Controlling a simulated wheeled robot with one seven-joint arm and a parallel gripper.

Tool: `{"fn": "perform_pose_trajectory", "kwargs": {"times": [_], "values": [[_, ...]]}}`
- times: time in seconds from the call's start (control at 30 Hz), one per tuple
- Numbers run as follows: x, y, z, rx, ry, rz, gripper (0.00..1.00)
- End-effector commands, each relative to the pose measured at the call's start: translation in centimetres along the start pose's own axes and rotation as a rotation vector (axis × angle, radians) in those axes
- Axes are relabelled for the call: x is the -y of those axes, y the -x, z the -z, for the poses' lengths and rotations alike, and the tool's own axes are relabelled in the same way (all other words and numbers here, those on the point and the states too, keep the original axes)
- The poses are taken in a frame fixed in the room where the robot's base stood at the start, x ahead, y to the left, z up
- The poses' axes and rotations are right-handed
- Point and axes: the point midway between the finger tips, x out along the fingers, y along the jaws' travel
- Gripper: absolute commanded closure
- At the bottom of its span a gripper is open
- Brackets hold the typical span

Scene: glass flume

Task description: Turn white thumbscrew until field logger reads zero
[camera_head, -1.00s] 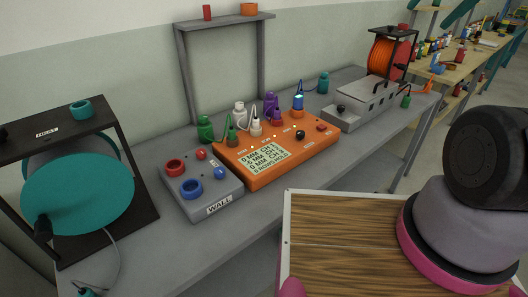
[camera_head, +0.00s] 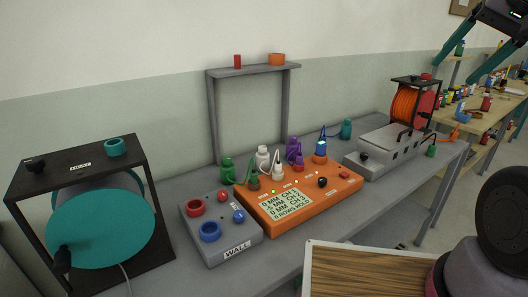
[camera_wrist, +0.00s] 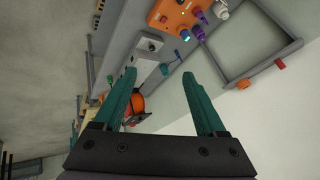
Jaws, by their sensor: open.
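The field logger (camera_head: 300,203) is an orange box on the grey bench, with several coloured plugs along its back edge. Its small screen (camera_head: 286,208) has lines of MM values; the middle line seems to read about -5, the others 0. A white knobbed piece (camera_head: 263,155) stands behind the logger, and a white plug (camera_head: 278,172) sits on it; I cannot tell which is the thumbscrew. My gripper (camera_head: 453,73) is open and empty at the upper right, far from the logger. In the wrist view its teal fingers (camera_wrist: 160,73) are spread, with the logger (camera_wrist: 172,16) beyond them.
A grey WALL box (camera_head: 222,232) stands left of the logger, a black-framed teal reel (camera_head: 105,225) further left. A grey unit (camera_head: 388,150) with an orange reel (camera_head: 404,104) stands right. A grey frame (camera_head: 212,120) rises behind. My wooden-topped base is at the front.

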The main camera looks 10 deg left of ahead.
Motion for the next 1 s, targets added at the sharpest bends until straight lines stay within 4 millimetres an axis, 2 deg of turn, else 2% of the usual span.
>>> {"fn": "perform_pose_trajectory", "kwargs": {"times": [0.7, 0.87, 1.0], "values": [[0.1, -0.1, 0.2, 0.002, 0.006, -0.001, 0.27], [1.9, -1.5, 2.4, 0.028, 0.072, -0.009, 0.27], [5.3, -4.7, 5.9, 0.069, 0.195, -0.018, 0.27]]}}
